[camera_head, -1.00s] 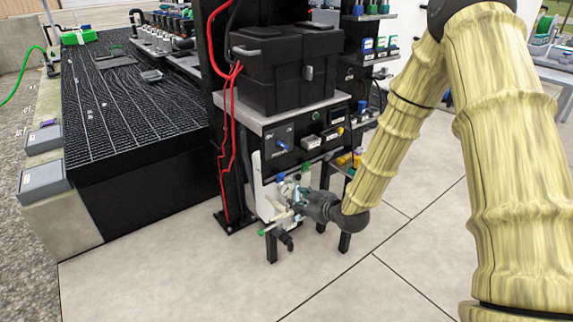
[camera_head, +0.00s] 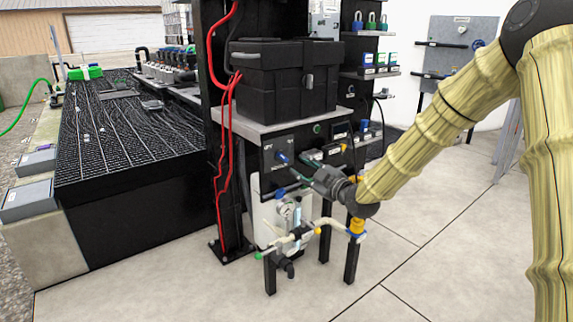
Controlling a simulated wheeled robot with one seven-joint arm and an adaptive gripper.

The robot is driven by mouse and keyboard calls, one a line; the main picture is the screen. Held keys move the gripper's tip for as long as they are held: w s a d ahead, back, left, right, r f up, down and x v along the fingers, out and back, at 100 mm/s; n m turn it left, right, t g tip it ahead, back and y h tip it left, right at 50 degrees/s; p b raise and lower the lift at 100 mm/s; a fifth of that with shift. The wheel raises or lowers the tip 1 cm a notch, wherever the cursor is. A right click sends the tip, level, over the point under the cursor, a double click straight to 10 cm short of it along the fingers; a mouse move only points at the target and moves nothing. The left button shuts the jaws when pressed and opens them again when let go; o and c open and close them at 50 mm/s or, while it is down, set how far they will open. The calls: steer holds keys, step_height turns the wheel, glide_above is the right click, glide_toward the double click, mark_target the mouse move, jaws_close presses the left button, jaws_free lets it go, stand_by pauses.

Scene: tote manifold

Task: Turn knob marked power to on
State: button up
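My gripper (camera_head: 298,175) is just right of and below the knob in the picture, pointing left toward the panel face. It appears apart from the knob, but the depth between them is hard to judge. The fingers are small and dark against the panel, so I cannot tell whether they are open or shut. Nothing is visibly held.
A black tote (camera_head: 285,80) rests on the grey shelf (camera_head: 250,127) above the panel. Red cables (camera_head: 225,150) run down the post at left. Open floor (camera_head: 400,240) lies to the right.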

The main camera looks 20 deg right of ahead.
mark_target(284, 158)
steer(key=b+x, duration=0.2)
steer(key=x, duration=0.5)
steer(key=shift+w+a+f, duration=0.1)
steer(key=shift+w+f, duration=0.1)
steer(key=shift+w, duration=0.15)
steer(key=shift+w+a+r+b, duration=0.2)
steer(key=shift+w+b, duration=0.2)
steer(key=shift+w, duration=0.25)
jaws_close()
